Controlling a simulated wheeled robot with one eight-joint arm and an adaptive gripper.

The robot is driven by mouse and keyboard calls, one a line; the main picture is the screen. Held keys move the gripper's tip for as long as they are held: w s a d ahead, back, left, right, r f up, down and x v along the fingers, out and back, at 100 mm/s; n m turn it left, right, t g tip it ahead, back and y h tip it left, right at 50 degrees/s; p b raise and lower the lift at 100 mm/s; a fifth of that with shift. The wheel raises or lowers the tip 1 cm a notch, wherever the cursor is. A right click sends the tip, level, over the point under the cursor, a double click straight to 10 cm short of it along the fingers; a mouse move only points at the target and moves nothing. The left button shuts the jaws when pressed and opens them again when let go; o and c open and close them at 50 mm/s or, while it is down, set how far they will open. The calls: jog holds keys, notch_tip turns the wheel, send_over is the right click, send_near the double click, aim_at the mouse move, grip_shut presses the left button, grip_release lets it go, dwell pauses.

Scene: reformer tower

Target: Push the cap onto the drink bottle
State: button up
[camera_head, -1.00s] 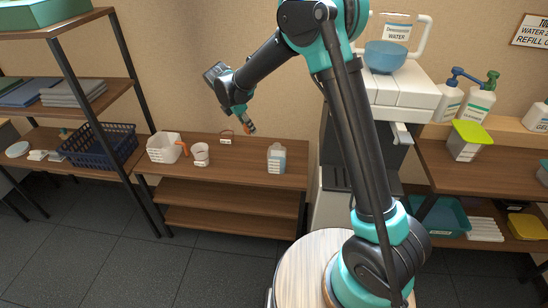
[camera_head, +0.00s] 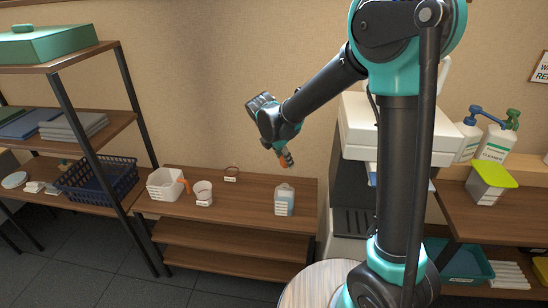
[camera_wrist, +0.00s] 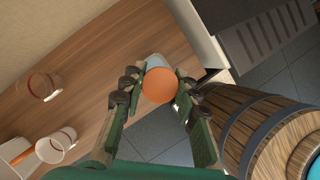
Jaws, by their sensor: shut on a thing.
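My gripper (camera_head: 284,158) is shut on an orange round cap (camera_wrist: 159,85), which shows between the two fingers in the wrist view. The cap is also visible in the head view (camera_head: 287,161), in the air above the table. The drink bottle (camera_head: 284,200), clear with pale blue contents and a white label, stands upright on the wooden table below the gripper. In the wrist view, part of the bottle (camera_wrist: 155,61) shows just beyond the cap, which hides the rest. Cap and bottle are apart in the head view.
A white and dark machine (camera_head: 350,205) stands right of the table. The tabletop around the bottle is clear.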

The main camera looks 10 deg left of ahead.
aim_at(285, 167)
jog(key=shift+d+f, duration=0.1)
dwell(0.3)
jog(key=shift+f, duration=1.9)
jog(key=shift+f, duration=0.1)
jog(key=shift+f, duration=2.4)
jog(key=shift+f, duration=1)
jog(key=o, duration=0.8)
jog(key=shift+o, duration=0.2)
jog(key=shift+r, duration=0.1)
jog(key=shift+r, duration=2.9)
